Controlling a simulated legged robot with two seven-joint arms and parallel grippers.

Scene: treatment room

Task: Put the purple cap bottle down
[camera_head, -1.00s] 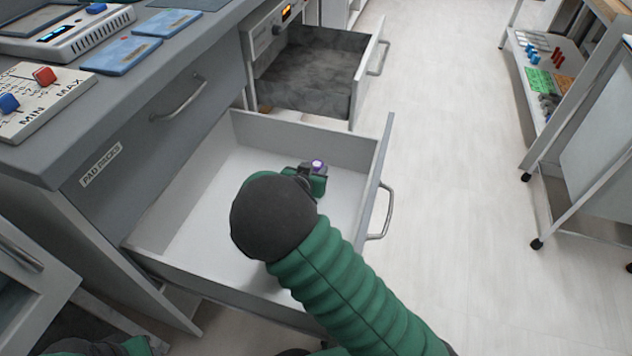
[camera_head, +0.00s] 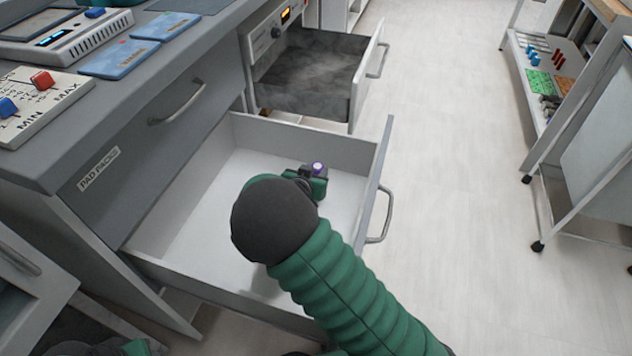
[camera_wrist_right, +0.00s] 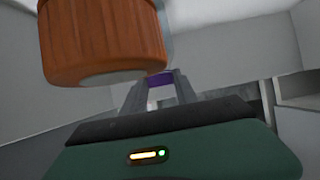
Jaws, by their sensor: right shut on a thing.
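The purple cap (camera_head: 318,168) of the bottle shows at the tips of my right gripper (camera_head: 314,178), which is over the open white drawer (camera_head: 205,205). In the right wrist view, purple (camera_wrist_right: 161,80) shows between the two grey fingers of the shut right gripper (camera_wrist_right: 160,90). The bottle's body is mostly hidden by the gripper, so I cannot tell whether it touches the drawer floor. A large orange ribbed cylinder (camera_wrist_right: 103,40) is close to the right wrist camera; the head view does not show it. My left gripper is not clearly in view.
The drawer's walls and handled front (camera_head: 377,195) surround the right gripper. A second open drawer with a dark inside (camera_head: 310,75) is behind it. The counter (camera_head: 140,85) with blue packs (camera_head: 120,57) is at left. A wheeled cart (camera_head: 545,130) stands at right, with clear floor between.

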